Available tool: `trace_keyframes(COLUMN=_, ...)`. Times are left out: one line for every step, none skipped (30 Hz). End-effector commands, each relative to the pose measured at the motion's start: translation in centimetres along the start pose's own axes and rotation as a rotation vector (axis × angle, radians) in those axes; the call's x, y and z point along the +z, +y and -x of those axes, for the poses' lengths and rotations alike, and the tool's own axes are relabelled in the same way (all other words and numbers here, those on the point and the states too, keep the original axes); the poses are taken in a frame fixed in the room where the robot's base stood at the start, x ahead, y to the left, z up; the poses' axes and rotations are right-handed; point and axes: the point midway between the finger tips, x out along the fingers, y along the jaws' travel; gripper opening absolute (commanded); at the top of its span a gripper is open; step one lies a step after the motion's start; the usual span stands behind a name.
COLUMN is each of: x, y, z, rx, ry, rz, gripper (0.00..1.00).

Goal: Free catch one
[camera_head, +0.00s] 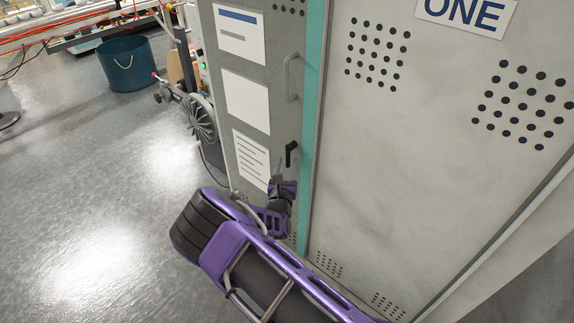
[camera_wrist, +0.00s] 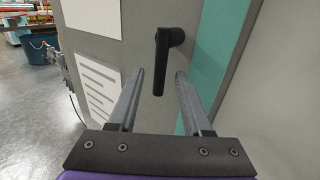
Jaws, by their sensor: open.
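A tall grey cabinet stands ahead, with a panel marked "ONE" (camera_head: 470,14) on the right. A narrower door (camera_head: 240,85) with paper sheets is on its left. A black lever catch (camera_head: 290,153) sits on this door near the teal strip. In the wrist view the catch (camera_wrist: 164,62) has its handle pointing down. My gripper (camera_head: 280,178) is just below the catch in the head view. In the wrist view my gripper (camera_wrist: 158,75) is open and empty, its two fingers on either side of the line to the catch. I cannot tell that either finger touches it.
A grey pull handle (camera_head: 291,78) is above the catch. A teal strip (camera_head: 313,100) runs beside the door. A handwheel (camera_head: 200,118) projects at the cabinet's left side. A blue bucket (camera_head: 126,63) stands on the floor at the back left. The floor (camera_head: 90,180) at left is clear.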

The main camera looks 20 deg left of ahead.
Motion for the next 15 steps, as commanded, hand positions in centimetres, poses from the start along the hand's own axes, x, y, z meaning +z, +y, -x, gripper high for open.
trace_keyframes(x=-0.01, y=-0.04, z=-0.3, rx=0.0, ry=-0.001, rz=0.0, gripper=0.5)
trace_keyframes(x=0.0, y=-0.03, z=-0.4, rx=0.0, ry=-0.001, rz=0.0, gripper=0.5)
trace_keyframes(x=0.02, y=-0.01, z=-0.5, rx=0.0, ry=-0.001, rz=0.0, gripper=0.5)
trace_keyframes(x=0.03, y=0.0, z=-0.55, rx=0.0, ry=-0.001, rz=0.0, gripper=0.5)
trace_keyframes(x=0.03, y=0.01, z=-0.57, rx=0.0, ry=-0.001, rz=0.0, gripper=0.5)
trace_keyframes(x=0.04, y=0.01, z=-0.59, rx=0.0, ry=-0.001, rz=0.0, gripper=0.5)
trace_keyframes(x=0.04, y=0.01, z=-0.58, rx=0.0, ry=-0.001, rz=0.0, gripper=0.5)
trace_keyframes(x=0.04, y=0.01, z=-0.58, rx=0.0, ry=0.0, rz=0.0, gripper=0.5)
trace_keyframes(x=0.04, y=0.01, z=-0.57, rx=0.0, ry=0.0, rz=0.0, gripper=0.5)
trace_keyframes(x=0.04, y=0.01, z=-0.56, rx=0.0, ry=0.0, rz=0.0, gripper=0.5)
trace_keyframes(x=0.04, y=0.01, z=-0.56, rx=0.0, ry=0.0, rz=0.0, gripper=0.48)
trace_keyframes(x=0.04, y=0.01, z=-0.56, rx=0.0, ry=0.0, rz=0.0, gripper=0.41)
trace_keyframes(x=0.04, y=0.01, z=-0.55, rx=0.0, ry=0.0, rz=0.0, gripper=0.35)
trace_keyframes(x=0.04, y=0.0, z=-0.55, rx=0.0, ry=0.0, rz=0.0, gripper=0.3)
trace_keyframes(x=0.04, y=0.01, z=-0.55, rx=0.0, ry=0.0, rz=0.0, gripper=0.23)
